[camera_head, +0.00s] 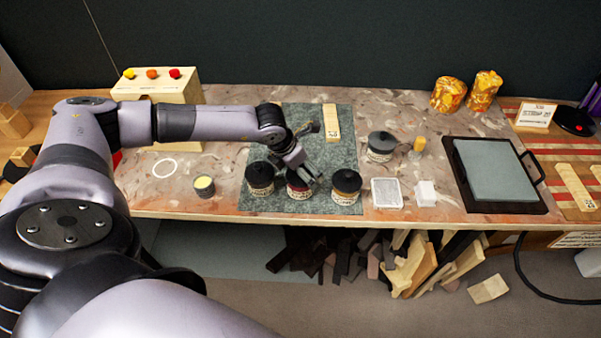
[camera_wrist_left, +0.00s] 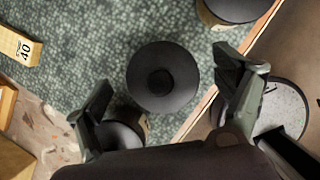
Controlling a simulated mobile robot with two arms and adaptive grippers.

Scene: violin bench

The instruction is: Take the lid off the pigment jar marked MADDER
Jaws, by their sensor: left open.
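Three jars with black lids stand in a row near the bench's front edge: a left jar (camera_head: 260,179), a dark red middle jar (camera_head: 299,190) and a right jar (camera_head: 346,186). Their labels are too small to read, so I cannot confirm which says MADDER. My left gripper (camera_head: 306,174) is over the middle jar and partly hides it. In the left wrist view, the middle jar's round knobbed lid (camera_wrist_left: 163,77) is on, between the open fingers of the gripper (camera_wrist_left: 163,70). I cannot tell whether they touch it. My right gripper is not in view.
The jars stand on a green-grey mat (camera_head: 290,125) with a wooden block marked 40 (camera_head: 331,122). The mat behind the jars is largely clear.

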